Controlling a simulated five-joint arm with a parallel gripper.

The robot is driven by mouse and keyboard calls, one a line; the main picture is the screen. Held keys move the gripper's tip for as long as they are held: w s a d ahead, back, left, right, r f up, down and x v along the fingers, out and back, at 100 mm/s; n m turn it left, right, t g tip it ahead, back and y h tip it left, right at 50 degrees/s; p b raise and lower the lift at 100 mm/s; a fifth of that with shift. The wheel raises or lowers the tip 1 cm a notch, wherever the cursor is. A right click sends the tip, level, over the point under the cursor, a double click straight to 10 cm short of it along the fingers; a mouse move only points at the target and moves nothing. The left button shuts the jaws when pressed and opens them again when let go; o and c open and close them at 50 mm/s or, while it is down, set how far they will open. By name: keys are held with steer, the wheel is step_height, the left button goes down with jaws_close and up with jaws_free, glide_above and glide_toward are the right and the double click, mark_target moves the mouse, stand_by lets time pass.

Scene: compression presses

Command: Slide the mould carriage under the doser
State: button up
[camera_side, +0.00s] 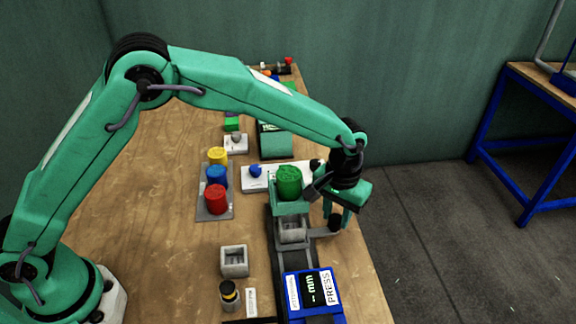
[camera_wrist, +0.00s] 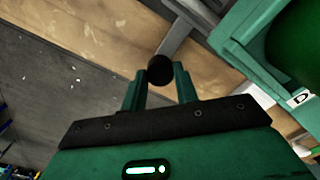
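The grey mould carriage (camera_side: 292,230) sits on the dark rail in the side view, just in front of the doser. A handle bar reaches right from it to a black knob (camera_side: 334,224). The teal doser (camera_side: 290,207) with its green cylinder (camera_side: 289,182) stands over the rail behind the carriage. My gripper (camera_side: 337,222) points down to the right of the rail, its fingers on either side of the knob. In the wrist view the knob (camera_wrist: 160,69) fills the gap between my fingertips (camera_wrist: 161,82), both seeming to touch it. The doser (camera_wrist: 240,50) shows at upper right there.
The blue press (camera_side: 313,296) with its display stands at the front end of the rail. A grey cup block (camera_side: 234,261) and a small dark bottle (camera_side: 229,295) are left of it. A tray (camera_side: 204,213) holds red, blue and yellow cylinders. The table at left is clear.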

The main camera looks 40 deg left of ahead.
jaws_close()
steer(key=shift+w+a, duration=1.5)
steer(key=shift+w, duration=0.05)
steer(key=o, duration=1)
jaws_free()
steer(key=shift+c, duration=0.2)
steer(key=shift+r, duration=0.15)
step_height(320, 180, up, 8)
steer(key=shift+f, duration=0.2)
